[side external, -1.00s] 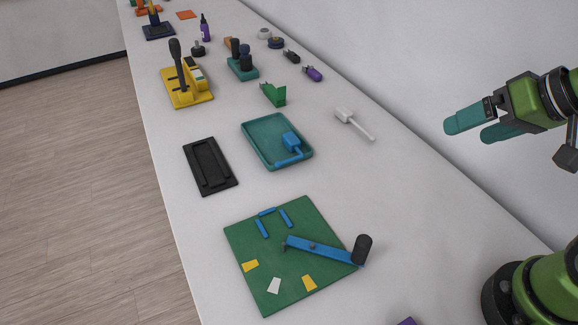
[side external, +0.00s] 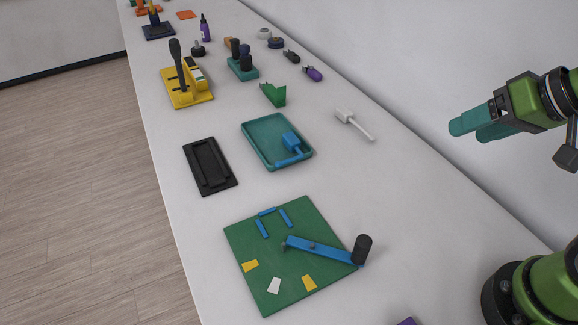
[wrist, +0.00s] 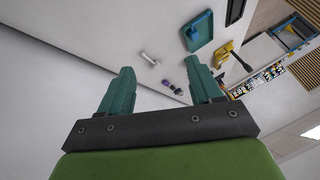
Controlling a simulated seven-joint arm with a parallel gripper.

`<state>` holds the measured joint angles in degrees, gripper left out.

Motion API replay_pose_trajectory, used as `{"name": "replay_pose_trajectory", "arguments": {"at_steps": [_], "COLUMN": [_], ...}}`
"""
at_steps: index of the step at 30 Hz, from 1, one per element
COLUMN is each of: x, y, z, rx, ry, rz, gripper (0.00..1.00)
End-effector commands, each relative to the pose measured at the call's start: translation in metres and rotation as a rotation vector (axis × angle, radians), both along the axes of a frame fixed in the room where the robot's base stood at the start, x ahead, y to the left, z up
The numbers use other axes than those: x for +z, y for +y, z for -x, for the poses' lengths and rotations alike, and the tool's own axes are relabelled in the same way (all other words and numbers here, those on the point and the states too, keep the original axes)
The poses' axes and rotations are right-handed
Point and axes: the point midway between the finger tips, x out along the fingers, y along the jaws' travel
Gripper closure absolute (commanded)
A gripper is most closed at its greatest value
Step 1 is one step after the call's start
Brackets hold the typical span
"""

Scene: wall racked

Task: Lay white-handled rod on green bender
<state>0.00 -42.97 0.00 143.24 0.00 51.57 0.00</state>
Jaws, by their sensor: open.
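The white-handled rod (side external: 346,116) lies on the table near the wall, right of the teal tray. Its blocky handle points up-left and its thin rod down-right. It seems to show small in the wrist view (wrist: 149,58), beyond my fingers. The green bender (side external: 300,205) is a square board at the near end of the table. It carries a blue lever (side external: 318,249) with a black knob, blue guide strips, and yellow and white patches. My gripper (side external: 466,131) is open and empty, raised at the right near the wall, apart from rod and bender.
The teal tray (side external: 252,127) holds a blue-handled rod (side external: 291,142). A black tray (side external: 200,180) lies left of it. A green bracket (side external: 274,94), purple and black items and a yellow press (side external: 175,95) stand farther back. The table between bender and white-handled rod is clear.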

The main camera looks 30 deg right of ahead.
Motion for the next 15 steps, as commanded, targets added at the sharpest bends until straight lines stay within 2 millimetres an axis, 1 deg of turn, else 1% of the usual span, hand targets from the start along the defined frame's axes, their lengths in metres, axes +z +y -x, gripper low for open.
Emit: {"name": "replay_pose_trajectory", "arguments": {"at_steps": [7, 11, 14, 15], "x": [0.0, -0.011, -0.018, -0.019], "y": [0.0, -0.001, -0.003, -0.005], "z": [0.0, -0.004, -0.021, -0.032], "rx": [-0.001, -0.004, -0.011, -0.012], "ry": [0.001, 0.051, 0.11, 0.134], "rz": [0.0, 0.0, 0.001, 0.004], "gripper": [0.36, 0.36, 0.36, 0.36]}}
